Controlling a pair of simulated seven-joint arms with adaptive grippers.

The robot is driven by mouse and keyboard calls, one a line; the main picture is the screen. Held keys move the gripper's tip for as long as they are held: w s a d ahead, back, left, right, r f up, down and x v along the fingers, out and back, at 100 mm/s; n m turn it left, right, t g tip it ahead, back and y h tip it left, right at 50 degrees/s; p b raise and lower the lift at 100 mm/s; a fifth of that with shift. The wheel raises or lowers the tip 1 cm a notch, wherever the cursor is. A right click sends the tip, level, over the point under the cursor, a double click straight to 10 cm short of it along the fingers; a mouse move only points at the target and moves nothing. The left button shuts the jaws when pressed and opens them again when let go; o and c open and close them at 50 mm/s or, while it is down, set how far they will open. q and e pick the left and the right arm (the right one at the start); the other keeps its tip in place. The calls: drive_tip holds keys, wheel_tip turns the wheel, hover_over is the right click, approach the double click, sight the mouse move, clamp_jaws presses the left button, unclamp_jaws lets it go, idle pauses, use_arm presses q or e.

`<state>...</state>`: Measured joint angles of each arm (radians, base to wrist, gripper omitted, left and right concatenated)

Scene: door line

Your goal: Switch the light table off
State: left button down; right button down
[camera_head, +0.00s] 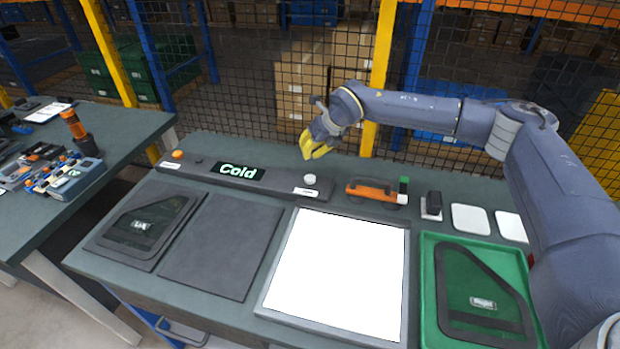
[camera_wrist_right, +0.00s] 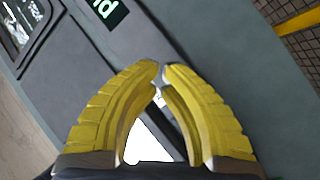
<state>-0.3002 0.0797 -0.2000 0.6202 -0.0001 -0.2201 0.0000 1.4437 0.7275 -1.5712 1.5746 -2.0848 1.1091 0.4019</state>
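The light table (camera_head: 338,272) is a bright white lit panel in a grey frame at the middle front of the bench. Behind it runs a dark control bar (camera_head: 232,184) with a green "Cold" display (camera_head: 238,171). A white round knob (camera_head: 309,179) with a label below it sits at the bar's right end. My right gripper (camera_head: 312,157), with yellow fingers, hangs above and behind that knob, apart from it. In the right wrist view its fingertips (camera_wrist_right: 161,69) nearly meet, and nothing is clearly held. A white patch, perhaps the knob, shows between the fingers. My left gripper is out of view.
An orange-handled tool (camera_head: 376,192) and a small dark block (camera_head: 432,206) lie right of the knob. A green tray (camera_head: 478,295) with a dark door panel stands at right. An orange button (camera_head: 177,155) sits at the bar's left end. A mesh fence rises behind.

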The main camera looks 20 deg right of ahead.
sight(306, 175)
drive_tip(key=shift+w+a+r+m+t, duration=0.25)
drive_tip(key=shift+w+r+m, duration=0.25)
drive_tip(key=shift+m, duration=0.5)
drive_tip(key=shift+w+a+r+m+t, duration=0.15)
drive_tip(key=shift+w+r+m+t, duration=0.2)
drive_tip(key=shift+m, duration=0.65)
drive_tip(key=shift+w, duration=0.1)
drive_tip(key=shift+f, duration=4.4)
drive_tip(key=shift+f, duration=1)
drive_tip(key=shift+r, duration=1)
